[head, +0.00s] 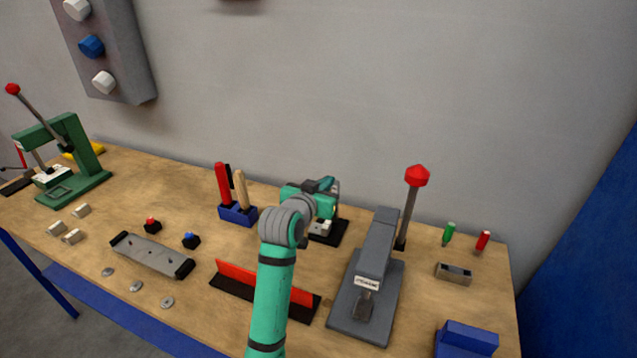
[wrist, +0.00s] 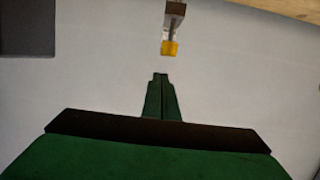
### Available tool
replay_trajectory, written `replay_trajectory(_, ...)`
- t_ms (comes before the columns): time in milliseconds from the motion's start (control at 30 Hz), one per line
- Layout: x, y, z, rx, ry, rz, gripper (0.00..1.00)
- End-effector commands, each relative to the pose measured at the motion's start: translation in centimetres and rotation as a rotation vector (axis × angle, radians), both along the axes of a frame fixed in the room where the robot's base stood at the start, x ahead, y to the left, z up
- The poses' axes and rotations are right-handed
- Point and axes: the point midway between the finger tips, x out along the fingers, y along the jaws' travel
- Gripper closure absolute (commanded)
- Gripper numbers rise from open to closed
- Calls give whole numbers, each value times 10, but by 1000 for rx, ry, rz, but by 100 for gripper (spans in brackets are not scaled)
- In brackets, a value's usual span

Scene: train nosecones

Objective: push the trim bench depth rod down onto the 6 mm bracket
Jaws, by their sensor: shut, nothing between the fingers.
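My gripper (head: 322,190) is above a black base (head: 338,234) at the back middle of the bench. A pale block (head: 320,228) shows on that base, partly hidden by my wrist; I cannot tell whether it is the 6 mm bracket. In the wrist view my green fingers (wrist: 160,78) are shut together and empty. Beyond their tips is a grey post with a yellow end (wrist: 170,47), apart from the fingers. It may be the depth rod, but its foot is out of that view. In the head view my arm hides it.
A grey press (head: 366,290) with a red-knobbed lever (head: 416,176) stands close on the right. A blue holder (head: 238,215) with red and tan handles is left. A red-and-black rail (head: 236,279) lies in front. A green press (head: 75,165) stands far left.

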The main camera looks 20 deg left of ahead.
Motion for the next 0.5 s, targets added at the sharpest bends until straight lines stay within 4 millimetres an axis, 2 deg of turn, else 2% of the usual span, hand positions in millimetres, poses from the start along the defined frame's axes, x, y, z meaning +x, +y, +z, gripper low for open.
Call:
replay_trajectory(200, -3, 8, -20, -1, -2, 10, 100)
replay_trajectory(500, -3, 7, -24, 0, -3, 8, 100)
